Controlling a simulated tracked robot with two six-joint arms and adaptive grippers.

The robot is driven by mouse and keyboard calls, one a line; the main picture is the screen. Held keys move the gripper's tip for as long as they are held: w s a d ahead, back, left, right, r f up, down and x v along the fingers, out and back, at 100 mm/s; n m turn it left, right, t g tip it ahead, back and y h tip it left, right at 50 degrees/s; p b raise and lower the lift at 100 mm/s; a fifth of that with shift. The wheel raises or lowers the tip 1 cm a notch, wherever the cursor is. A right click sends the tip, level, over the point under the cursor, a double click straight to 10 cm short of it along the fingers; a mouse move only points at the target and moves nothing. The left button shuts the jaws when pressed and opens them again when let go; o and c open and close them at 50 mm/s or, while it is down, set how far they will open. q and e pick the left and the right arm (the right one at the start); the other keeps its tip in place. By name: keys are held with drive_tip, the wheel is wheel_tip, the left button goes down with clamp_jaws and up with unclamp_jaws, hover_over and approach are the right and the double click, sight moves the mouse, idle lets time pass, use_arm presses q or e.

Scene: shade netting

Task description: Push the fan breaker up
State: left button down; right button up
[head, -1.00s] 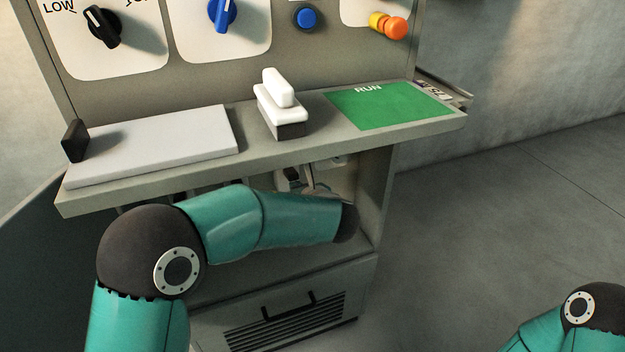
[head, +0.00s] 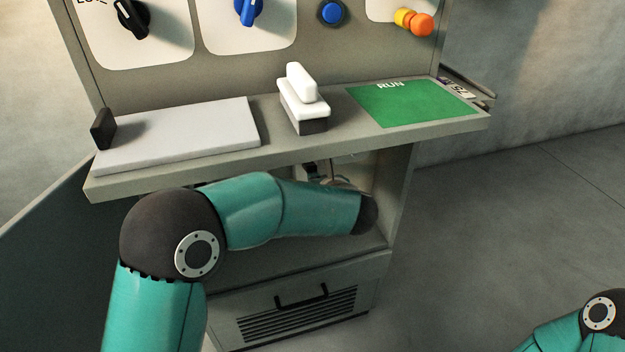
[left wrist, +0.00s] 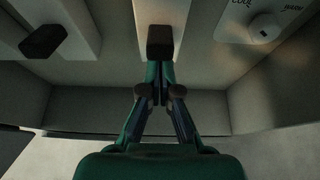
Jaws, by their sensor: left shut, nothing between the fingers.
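In the left wrist view my left gripper (left wrist: 160,82) is shut and empty, its fingertips close together just below a dark lever (left wrist: 160,42) on a pale upright strip. Tips and lever look very close; I cannot tell whether they touch. A second dark lever (left wrist: 42,40) on another pale strip is at the left. No label shows on either lever, so I cannot tell which is the fan breaker. In the head view my left arm reaches under the shelf, and the gripper is mostly hidden there. My right gripper is out of view; only part of that arm shows at lower right.
The console shelf (head: 215,172) overhangs the open bay. It bears a grey plate (head: 180,135), a white-topped handle (head: 303,95) and a green RUN pad (head: 412,103). A white dial (left wrist: 265,28) marked COOL and WARM is right of the levers. A vented drawer (head: 300,310) is below.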

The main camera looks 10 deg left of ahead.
use_arm(q)
wheel_tip(320, 180, down, 5)
drive_tip(key=s+b, duration=0.1)
drive_tip(key=b, duration=0.4)
drive_tip(key=s+d+r+p, duration=0.3)
drive_tip(key=s+d+r, duration=0.1)
drive_tip(key=s+r, duration=0.2)
drive_tip(key=shift+s+d+r+p, duration=0.35)
drive_tip(key=shift+s+d+r, duration=0.05)
drive_tip(key=shift+r, duration=0.15)
